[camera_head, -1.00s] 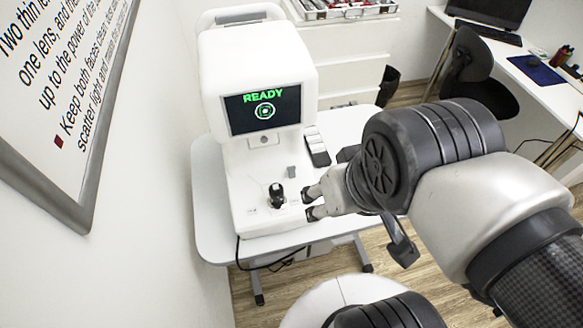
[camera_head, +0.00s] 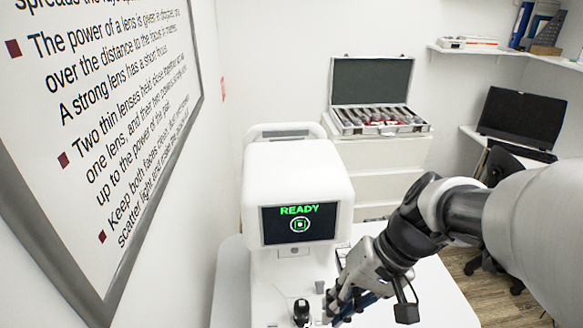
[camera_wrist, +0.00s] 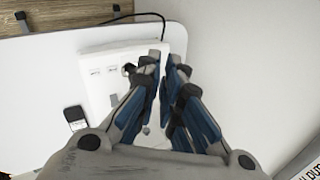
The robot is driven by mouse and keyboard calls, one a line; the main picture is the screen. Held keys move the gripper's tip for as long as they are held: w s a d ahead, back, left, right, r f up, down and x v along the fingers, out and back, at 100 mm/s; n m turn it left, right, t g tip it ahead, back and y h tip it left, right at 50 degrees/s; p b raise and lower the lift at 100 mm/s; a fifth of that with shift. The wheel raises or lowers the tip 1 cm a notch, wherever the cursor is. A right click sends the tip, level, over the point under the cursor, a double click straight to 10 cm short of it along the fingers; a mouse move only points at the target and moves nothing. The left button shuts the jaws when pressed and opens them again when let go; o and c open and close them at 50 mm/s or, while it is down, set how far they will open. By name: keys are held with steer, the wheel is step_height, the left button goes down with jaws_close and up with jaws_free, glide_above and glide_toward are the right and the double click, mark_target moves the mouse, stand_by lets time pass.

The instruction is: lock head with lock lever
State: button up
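The white eye-test machine (camera_head: 297,185) stands on a white table, its screen (camera_head: 299,223) showing green "READY". A black joystick (camera_head: 301,312) stands on its base; in the wrist view the joystick (camera_wrist: 129,69) is partly behind the left finger. A small grey upright piece (camera_head: 320,287), which looks like the lock lever, stands behind and right of the joystick. My gripper (camera_head: 336,308) points down just right of both. In the wrist view the fingers (camera_wrist: 166,62) are apart with a narrow, empty gap. A small grey piece (camera_wrist: 147,131) shows between them; I cannot tell whether they touch it.
A dark-and-white handheld item (camera_wrist: 75,119) lies on the table (camera_wrist: 35,75) beside the machine. An open lens case (camera_head: 378,121) sits on white drawers behind. A framed sign (camera_head: 105,130) hangs on the left wall. A desk with a monitor (camera_head: 521,116) is at right.

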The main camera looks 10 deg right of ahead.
steer(key=w+f+y, duration=0.1)
steer(key=w+d+f+m+y, duration=0.1)
steer(key=w, duration=0.1)
steer(key=w+f+m+y, duration=0.1)
steer(key=w+f, duration=0.1)
steer(key=shift+w+d+f, duration=0.1)
steer(key=shift+w+d, duration=0.15)
steer(key=shift+d, duration=0.15)
jaws_close()
steer(key=m+t+y, duration=0.4)
steer(key=m+t, duration=0.3)
steer(key=t, duration=0.1)
glide_toward(332, 283)
step_height(332, 283, up, 3)
steer(key=shift+s+f+b, duration=0.1)
steer(key=shift+b, duration=0.3)
steer(key=shift+a, duration=0.1)
steer(key=b+x, duration=0.1)
steer(key=x, duration=0.9)
steer(key=shift+b, duration=0.4)
